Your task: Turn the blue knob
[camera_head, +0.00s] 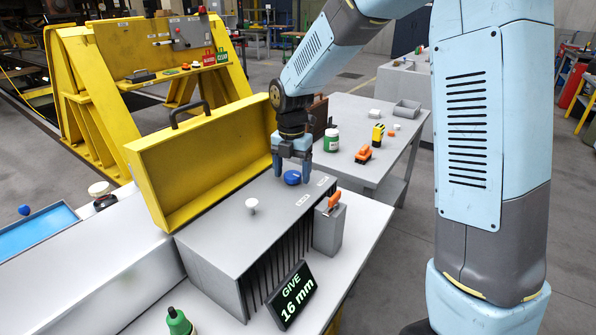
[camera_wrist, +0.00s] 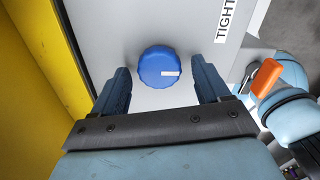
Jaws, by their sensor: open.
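The blue knob (camera_head: 292,177) sits on the top face of a grey box (camera_head: 215,232) with a finned front. In the wrist view the knob (camera_wrist: 160,67) is round, with a white mark pointing right. My gripper (camera_head: 291,173) points down over the box at the knob. In the wrist view its two fingers (camera_wrist: 163,82) are open, one on each side of the knob, with a gap on both sides. I cannot tell how far above the box top the fingertips are.
A yellow open lid (camera_head: 200,165) stands behind the box. A white knob (camera_head: 252,205), an orange-handled lever (camera_head: 333,202) and a "GIVE 16 mm" display (camera_head: 291,296) are close by. A "TIGHT" label (camera_wrist: 226,20) lies right of the knob. A side table (camera_head: 352,110) holds several small items.

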